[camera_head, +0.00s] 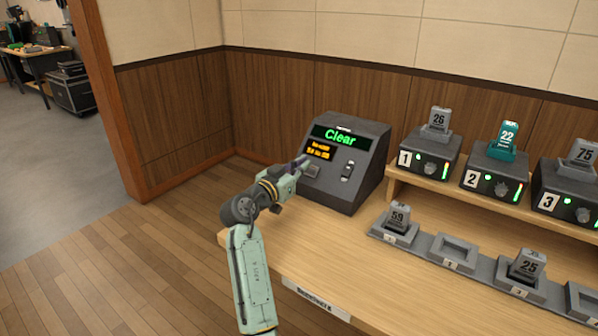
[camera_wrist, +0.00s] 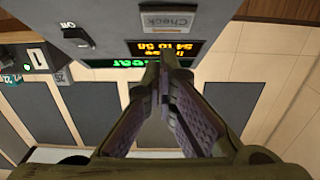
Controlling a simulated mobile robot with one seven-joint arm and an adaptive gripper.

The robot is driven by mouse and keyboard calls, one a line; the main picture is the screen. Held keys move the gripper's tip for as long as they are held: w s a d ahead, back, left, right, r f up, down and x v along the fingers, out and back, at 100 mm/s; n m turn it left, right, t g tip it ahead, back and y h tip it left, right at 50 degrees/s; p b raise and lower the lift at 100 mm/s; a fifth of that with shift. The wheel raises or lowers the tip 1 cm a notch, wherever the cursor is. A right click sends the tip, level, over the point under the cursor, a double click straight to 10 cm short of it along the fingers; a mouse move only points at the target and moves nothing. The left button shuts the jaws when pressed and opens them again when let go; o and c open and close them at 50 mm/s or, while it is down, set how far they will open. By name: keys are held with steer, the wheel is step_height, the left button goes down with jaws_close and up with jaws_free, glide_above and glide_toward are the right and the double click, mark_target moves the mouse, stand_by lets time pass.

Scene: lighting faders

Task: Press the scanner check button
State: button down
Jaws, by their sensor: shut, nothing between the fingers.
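The scanner (camera_head: 362,192) is a dark grey console with a sloped face at the left end of the wooden counter. Its screen (camera_head: 340,136) reads "Clear" in green, with smaller orange text below. The grey check button (camera_head: 312,171) sits low on the left of the face; in the wrist view the button labelled "Check" (camera_wrist: 168,19) is upside down at the top. My gripper (camera_head: 304,162) is shut and empty, with its fingertips close to the face beside the button. In the wrist view the fingertips (camera_wrist: 166,58) overlap the orange text. I cannot tell whether they touch the console.
A switch (camera_head: 348,171) is right of the button. Units numbered 1 (camera_head: 430,155), 2 (camera_head: 493,173) and 3 (camera_head: 565,190) stand on a raised shelf to the right. Holders with grey pieces 59 (camera_head: 398,218) and 25 (camera_head: 527,266) lie in front. The counter (camera_head: 350,255) before the scanner is clear.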

steer(key=b+v, duration=0.3)
steer(key=v, duration=0.7)
steer(key=shift+a+r, duration=0.15)
steer(key=shift+r, duration=0.05)
steer(key=shift+s, duration=0.1)
